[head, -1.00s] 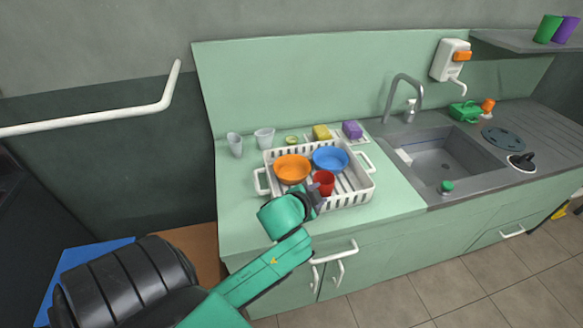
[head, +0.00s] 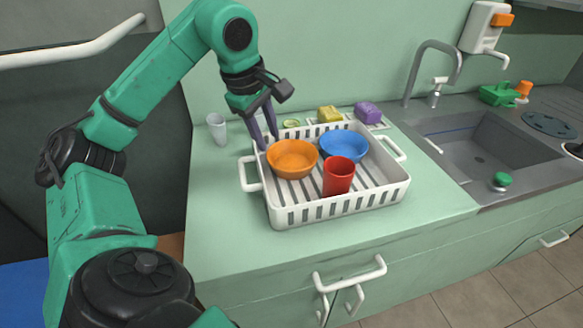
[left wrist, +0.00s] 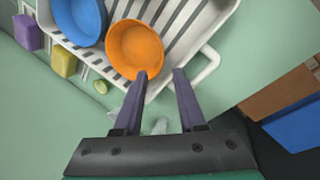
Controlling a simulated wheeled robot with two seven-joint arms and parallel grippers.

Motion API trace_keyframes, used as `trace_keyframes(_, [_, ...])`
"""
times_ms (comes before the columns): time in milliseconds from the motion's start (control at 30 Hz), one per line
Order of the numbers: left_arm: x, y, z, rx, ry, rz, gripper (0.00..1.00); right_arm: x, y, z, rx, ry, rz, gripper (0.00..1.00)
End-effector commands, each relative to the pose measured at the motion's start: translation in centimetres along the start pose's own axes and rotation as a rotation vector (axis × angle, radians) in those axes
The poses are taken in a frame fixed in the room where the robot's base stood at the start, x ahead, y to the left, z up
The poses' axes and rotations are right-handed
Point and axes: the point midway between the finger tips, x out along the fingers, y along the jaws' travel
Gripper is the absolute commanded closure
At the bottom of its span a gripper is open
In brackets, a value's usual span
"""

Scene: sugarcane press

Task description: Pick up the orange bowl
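The orange bowl (head: 292,160) sits upright at the left end of the white dish rack (head: 330,210) on the green counter. It also shows in the left wrist view (left wrist: 133,46). My left gripper (head: 268,142) points down at the bowl's back-left rim. In the left wrist view, its two purple fingers (left wrist: 160,74) are apart with nothing held between them. One fingertip overlaps the near rim of the bowl; the other is outside it, towards the rack's edge. I cannot tell whether it touches the bowl. My right gripper is in neither view.
A blue bowl (head: 343,147) and a red cup (head: 338,176) stand in the rack beside the orange bowl. A clear cup (head: 217,128) stands behind left. Yellow (head: 330,114) and purple (head: 367,113) sponges lie behind the rack. The sink (head: 465,150) is right.

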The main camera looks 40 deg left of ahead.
Motion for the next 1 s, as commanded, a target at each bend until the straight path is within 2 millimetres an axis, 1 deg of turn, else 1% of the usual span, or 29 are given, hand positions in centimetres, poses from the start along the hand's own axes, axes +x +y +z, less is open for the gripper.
trace_keyframes(33, [1.9, -0.3, 0.0, 0.001, 0.000, -0.005, 0.60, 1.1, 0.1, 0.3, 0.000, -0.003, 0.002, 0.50])
trace_keyframes(100, [3.9, -0.3, 0.1, 0.001, -0.001, -0.006, 0.60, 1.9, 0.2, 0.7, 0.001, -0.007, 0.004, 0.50])
trace_keyframes(200, [6.2, -0.2, 0.1, 0.001, -0.003, -0.005, 0.60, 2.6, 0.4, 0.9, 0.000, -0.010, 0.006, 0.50])
trace_keyframes(367, [8.2, -0.1, 0.2, 0.001, -0.006, -0.003, 0.60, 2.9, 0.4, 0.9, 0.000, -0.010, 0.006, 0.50])
trace_keyframes(467, [10.0, -0.4, 0.2, 0.001, -0.005, -0.004, 0.60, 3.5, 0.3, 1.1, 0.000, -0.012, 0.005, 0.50])
trace_keyframes(533, [11.4, -0.5, 0.1, 0.001, -0.005, -0.003, 0.60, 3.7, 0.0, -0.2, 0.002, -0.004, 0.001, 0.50])
trace_keyframes(600, [12.4, -0.4, 0.2, 0.002, -0.006, -0.003, 0.60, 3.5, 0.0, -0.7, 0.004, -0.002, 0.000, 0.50])
trace_keyframes(700, [13.0, -0.3, 0.2, 0.002, -0.006, -0.001, 0.60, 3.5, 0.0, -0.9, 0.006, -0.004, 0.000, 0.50])
trace_keyframes(867, [12.9, -0.3, 0.2, 0.002, -0.007, 0.000, 0.60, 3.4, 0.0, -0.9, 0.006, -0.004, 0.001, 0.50])
trace_keyframes(900, [12.9, -0.3, 0.2, 0.002, -0.007, 0.000, 0.76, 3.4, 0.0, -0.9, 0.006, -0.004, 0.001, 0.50])
trace_keyframes(967, [12.9, -0.3, 0.2, 0.002, -0.007, 0.000, 0.99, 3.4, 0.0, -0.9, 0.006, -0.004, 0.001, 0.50])
trace_keyframes(1000, [12.9, -0.3, 0.2, 0.002, -0.007, 0.000, 1.00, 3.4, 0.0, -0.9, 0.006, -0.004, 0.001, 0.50])
